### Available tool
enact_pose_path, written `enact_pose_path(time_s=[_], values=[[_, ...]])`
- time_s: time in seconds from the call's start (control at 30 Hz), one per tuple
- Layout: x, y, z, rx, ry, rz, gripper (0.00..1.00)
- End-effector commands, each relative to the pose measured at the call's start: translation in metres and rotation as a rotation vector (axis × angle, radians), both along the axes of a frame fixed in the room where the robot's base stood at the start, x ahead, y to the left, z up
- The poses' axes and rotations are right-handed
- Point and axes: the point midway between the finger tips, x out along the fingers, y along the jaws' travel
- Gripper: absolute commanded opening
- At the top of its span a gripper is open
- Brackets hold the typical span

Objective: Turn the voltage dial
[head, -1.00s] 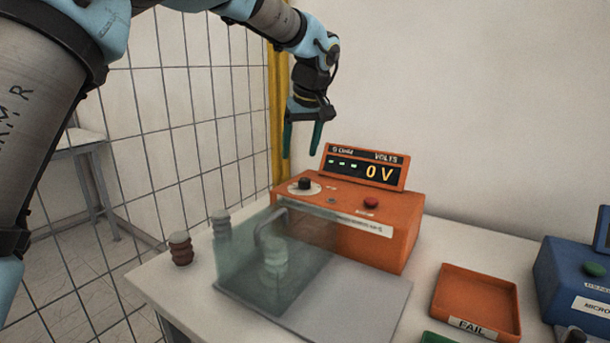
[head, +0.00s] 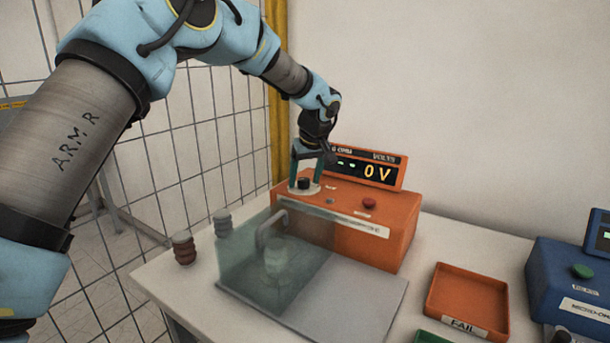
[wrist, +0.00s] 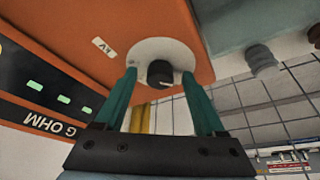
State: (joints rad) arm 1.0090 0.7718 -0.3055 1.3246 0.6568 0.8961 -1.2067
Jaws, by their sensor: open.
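The voltage dial (head: 304,184) is a black knob on a white disc, on top of the orange tester box (head: 390,228) at its left end. The tester's display (head: 366,167) reads 0 V. My gripper (head: 304,186) points down over the dial, its two green fingers apart on either side of the knob. In the wrist view the dial (wrist: 160,74) shows between the fingertips, with gaps on both sides. I cannot tell exactly how far the tips reach down beside the knob.
A red button (head: 368,202) is on the tester's top. A clear cover (head: 270,260) with a handle stands in front, over a grey plate (head: 365,300). Brown (head: 184,247) and grey (head: 222,222) bushings stand left. An orange FAIL tray (head: 466,298) and blue instrument (head: 570,285) are right.

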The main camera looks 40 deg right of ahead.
Motion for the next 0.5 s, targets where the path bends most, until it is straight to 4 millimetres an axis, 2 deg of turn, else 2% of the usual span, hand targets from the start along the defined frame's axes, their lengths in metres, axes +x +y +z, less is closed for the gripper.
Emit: enact_pose_path(time_s=[0.2,0.5], values=[[0.0002,0.0001,-0.0006,0.0,0.0,0.0,0.72],[0.0003,0.0002,-0.0004,0.0,0.0,0.0,0.38]])
